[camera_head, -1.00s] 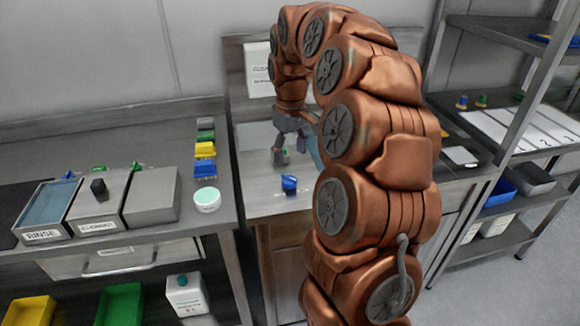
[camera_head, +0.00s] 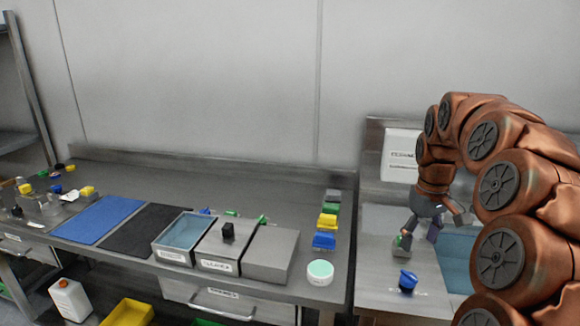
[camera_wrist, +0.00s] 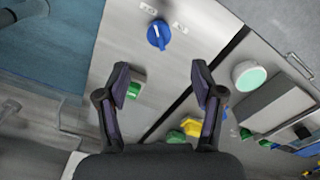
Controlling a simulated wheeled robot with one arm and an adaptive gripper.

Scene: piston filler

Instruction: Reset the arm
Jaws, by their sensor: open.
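My arm is bent over at the right of the head view, with my gripper (camera_head: 420,238) pointing down above the steel counter by the sink. In the wrist view my gripper (camera_wrist: 160,85) has its two dark fingers spread, with nothing between them. A green block (camera_wrist: 134,90) shows just beside the left finger; whether they touch is unclear. A blue rotary knob (camera_head: 408,281) sits on the counter in front of my gripper, and it also shows in the wrist view (camera_wrist: 159,35).
A sink (camera_head: 462,262) lies right of my gripper. On the left bench stand a RINSE-side water tray (camera_head: 160,247), a CLEANER box (camera_head: 215,267), a grey box (camera_head: 270,255), a round white-green tub (camera_head: 320,272) and several coloured blocks (camera_head: 325,222). Blue (camera_head: 97,219) and black mats lie farther left.

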